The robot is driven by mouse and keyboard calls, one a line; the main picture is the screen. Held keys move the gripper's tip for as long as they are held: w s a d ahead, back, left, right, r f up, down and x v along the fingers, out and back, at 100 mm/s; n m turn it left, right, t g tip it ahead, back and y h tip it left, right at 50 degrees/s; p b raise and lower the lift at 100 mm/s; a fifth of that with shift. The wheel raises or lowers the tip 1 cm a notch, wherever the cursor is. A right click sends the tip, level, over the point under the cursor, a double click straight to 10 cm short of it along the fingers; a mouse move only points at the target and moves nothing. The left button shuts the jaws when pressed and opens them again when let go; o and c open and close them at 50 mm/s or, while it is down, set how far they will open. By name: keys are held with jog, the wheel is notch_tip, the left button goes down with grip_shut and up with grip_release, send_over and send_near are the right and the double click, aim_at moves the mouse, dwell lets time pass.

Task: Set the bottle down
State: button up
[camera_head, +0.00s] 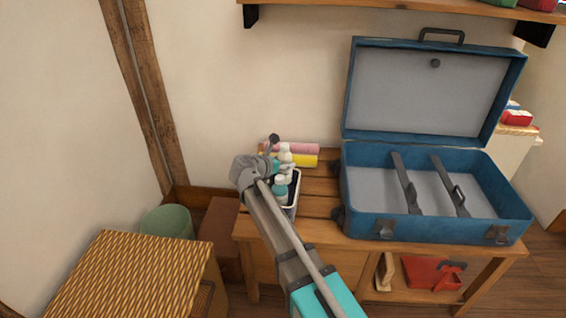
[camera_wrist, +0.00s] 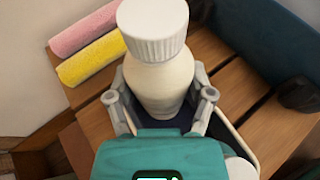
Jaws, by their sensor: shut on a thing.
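A cream bottle with a ribbed white cap (camera_wrist: 157,62) stands upright between the two grey fingers of my gripper (camera_wrist: 161,98) in the wrist view. My gripper is shut on it. In the head view my gripper (camera_head: 283,168) is small and partly hidden by my arm, with the pale bottle (camera_head: 286,156) at it. Both are over a white-rimmed bin with a dark inside (camera_head: 293,207) on the slatted wooden bench (camera_head: 318,187).
Pink (camera_head: 299,148) and yellow (camera_head: 301,160) rolls lie behind the bin. An open blue suitcase (camera_head: 435,234) fills the bench's right part. Bare slats show between bin and suitcase. A wicker chest (camera_head: 130,275) and green bin (camera_head: 167,222) stand left. A shelf (camera_head: 400,12) hangs above.

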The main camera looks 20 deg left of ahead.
jog(key=shift+f+b, duration=0.3)
jog(key=shift+f, duration=0.1)
jog(key=o, duration=1.3)
jog(key=shift+r, duration=0.15)
jog(key=shift+r+p, duration=0.6)
jog(key=shift+p, duration=0.15)
jog(key=shift+p+v, duration=2.2)
jog(key=shift+v, duration=3.8)
